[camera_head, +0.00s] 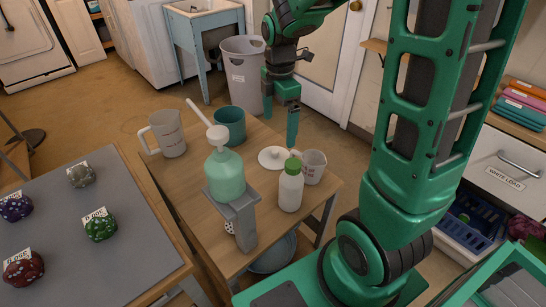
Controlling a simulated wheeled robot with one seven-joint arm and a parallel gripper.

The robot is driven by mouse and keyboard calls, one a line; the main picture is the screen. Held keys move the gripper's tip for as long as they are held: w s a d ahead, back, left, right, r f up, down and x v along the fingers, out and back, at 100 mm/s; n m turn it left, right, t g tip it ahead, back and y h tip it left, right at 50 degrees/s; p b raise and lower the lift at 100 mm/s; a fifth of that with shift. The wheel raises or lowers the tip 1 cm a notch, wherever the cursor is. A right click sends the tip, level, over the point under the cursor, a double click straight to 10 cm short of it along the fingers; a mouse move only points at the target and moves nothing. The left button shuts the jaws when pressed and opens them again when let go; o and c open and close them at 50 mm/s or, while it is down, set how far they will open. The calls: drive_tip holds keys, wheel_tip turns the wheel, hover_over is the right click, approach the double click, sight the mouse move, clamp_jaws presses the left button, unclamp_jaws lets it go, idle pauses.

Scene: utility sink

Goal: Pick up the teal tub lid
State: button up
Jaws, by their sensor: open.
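A round white lid (271,158) with a small raised middle lies flat on the wooden table. It is the only loose lid that I can make out, and it looks white rather than teal. A teal tub (230,126) stands open-topped behind it and to its left. My gripper (280,131) points down above the table's far right part, over the lid's right side. Its jaws are open, with nothing seen between them. The fingertips appear apart from the lid, but the exact height gap is hard to tell.
A white bottle with a green cap (290,187) and a white cup (313,167) stand close right of the lid. A green pump bottle (225,175) on a grey stand and a measuring jug (168,134) are to the left. A bin (244,78) stands behind.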

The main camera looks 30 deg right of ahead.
sight(275, 150)
drive_tip(key=shift+n, duration=0.4)
drive_tip(key=f, duration=0.7)
drive_tip(key=w+f, duration=0.1)
drive_tip(key=f, duration=0.3)
drive_tip(key=shift+a+f, duration=0.1)
drive_tip(key=shift+a, duration=0.15)
drive_tip(key=shift+c, duration=0.3)
drive_tip(key=c, duration=1)
